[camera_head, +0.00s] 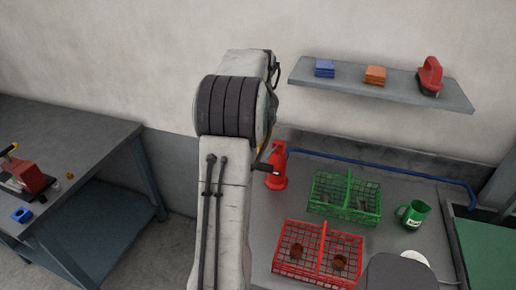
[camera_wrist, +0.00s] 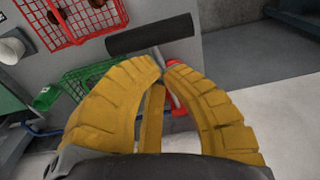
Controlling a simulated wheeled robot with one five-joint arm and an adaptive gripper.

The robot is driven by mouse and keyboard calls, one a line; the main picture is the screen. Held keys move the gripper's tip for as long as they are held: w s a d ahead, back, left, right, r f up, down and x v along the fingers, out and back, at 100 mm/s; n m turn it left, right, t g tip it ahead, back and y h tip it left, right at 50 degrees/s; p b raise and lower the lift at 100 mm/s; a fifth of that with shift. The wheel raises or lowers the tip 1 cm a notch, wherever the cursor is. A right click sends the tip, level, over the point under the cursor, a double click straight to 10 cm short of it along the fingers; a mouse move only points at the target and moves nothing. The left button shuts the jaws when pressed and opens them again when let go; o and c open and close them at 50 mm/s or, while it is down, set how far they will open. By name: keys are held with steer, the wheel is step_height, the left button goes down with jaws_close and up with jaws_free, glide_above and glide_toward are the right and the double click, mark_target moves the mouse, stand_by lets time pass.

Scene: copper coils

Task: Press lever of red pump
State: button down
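The red pump (camera_head: 277,172) stands upright on the grey worktop just right of my arm in the head view. Its dark lever (camera_head: 262,167) sticks out to the left, partly hidden by my arm. In the wrist view the lever's black grip (camera_wrist: 150,35) lies just beyond my gripper's fingertips (camera_wrist: 163,62), with a thin metal rod running from it. Part of the red pump (camera_wrist: 177,66) shows behind the right finger. The yellow fingertips are drawn nearly together, with nothing seen held. I cannot tell whether they touch the lever.
A red basket (camera_head: 319,252) with brown items and a green basket (camera_head: 344,195) stand right of the pump. A green mug (camera_head: 413,214) and blue pipe (camera_head: 390,168) are farther right. A wall shelf (camera_head: 345,86) hangs above. A grey table (camera_head: 60,150) stands at left.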

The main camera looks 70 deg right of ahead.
steer(key=shift+a+f, duration=0.5)
steer(key=shift+f, duration=0.25)
steer(key=shift+a+f+b, duration=0.35)
steer(key=shift+f+b, duration=0.3)
steer(key=shift+f, duration=0.1)
steer(key=shift+a+f+b, duration=0.35)
steer(key=shift+f+b, duration=0.3)
steer(key=shift+f, duration=0.05)
step_height(320, 180, down, 17)
steer(key=a+b, duration=0.2)
steer(key=b, duration=1.1)
steer(key=shift+a, duration=0.3)
steer(key=shift+f, duration=0.1)
